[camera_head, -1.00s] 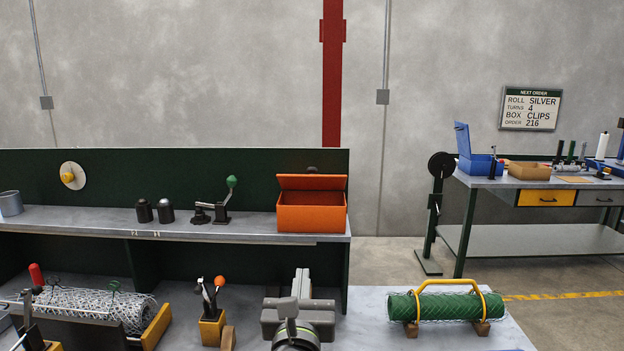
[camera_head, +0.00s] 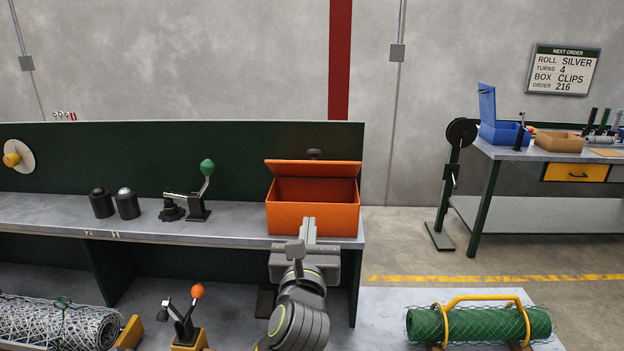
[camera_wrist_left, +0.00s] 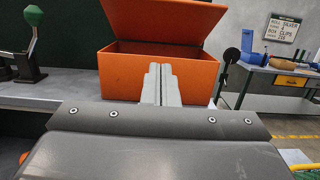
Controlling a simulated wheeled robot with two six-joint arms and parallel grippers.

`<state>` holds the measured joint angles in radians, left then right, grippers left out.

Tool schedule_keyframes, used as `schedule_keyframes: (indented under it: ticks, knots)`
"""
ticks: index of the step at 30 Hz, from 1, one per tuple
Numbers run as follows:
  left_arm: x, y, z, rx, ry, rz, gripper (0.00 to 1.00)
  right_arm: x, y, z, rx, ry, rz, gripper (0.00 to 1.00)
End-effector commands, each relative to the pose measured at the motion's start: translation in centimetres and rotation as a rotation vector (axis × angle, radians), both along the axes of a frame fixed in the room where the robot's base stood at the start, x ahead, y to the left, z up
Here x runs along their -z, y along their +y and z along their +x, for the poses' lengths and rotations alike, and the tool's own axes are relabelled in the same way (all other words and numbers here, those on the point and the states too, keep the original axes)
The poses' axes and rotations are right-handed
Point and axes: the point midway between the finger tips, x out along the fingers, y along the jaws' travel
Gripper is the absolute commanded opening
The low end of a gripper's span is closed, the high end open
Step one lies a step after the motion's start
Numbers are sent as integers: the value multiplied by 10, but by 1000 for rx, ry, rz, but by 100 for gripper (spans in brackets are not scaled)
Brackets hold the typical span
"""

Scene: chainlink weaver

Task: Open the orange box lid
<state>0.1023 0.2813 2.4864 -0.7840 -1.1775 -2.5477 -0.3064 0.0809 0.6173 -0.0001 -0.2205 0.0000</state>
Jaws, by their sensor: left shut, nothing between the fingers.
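The orange box (camera_head: 312,218) sits on the grey shelf near its right end. Its orange lid (camera_head: 313,168) is tilted up at the back, and the dark orange inside shows below it. The box and its raised lid also fill the upper middle of the left wrist view (camera_wrist_left: 125,78). My left gripper (camera_head: 308,229) is shut and empty, in front of the box's front wall, fingers pointing toward it. In the left wrist view the shut fingers (camera_wrist_left: 161,84) overlap the box front; I cannot tell if they touch it. My right gripper is not in view.
A green-knobbed lever tool (camera_head: 199,197) and two dark cylinders (camera_head: 115,205) stand left on the shelf. An orange-knobbed lever (camera_head: 188,322) stands lower down. A green mesh roll (camera_head: 480,324) with a yellow handle lies at lower right. A blue box (camera_head: 503,132) stands on the far bench.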

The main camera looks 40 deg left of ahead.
Motion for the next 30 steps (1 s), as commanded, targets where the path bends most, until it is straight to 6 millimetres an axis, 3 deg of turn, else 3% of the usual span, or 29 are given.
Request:
schedule_keyframes:
  ticks: [4, 17, 18, 24, 30]
  knots:
    - [-4, 11, 11, -4, -2, 7, 0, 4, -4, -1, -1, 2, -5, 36]
    - [-19, 59, 68, -5, 1, 5, 0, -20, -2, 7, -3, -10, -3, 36]
    - [-29, 61, 71, -2, -2, 4, 0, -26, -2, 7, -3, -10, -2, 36]
    - [-45, 69, 81, -3, -2, 1, 0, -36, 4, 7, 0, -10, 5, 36]
    - [-48, 72, 84, -3, -1, 0, 0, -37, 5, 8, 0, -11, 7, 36]
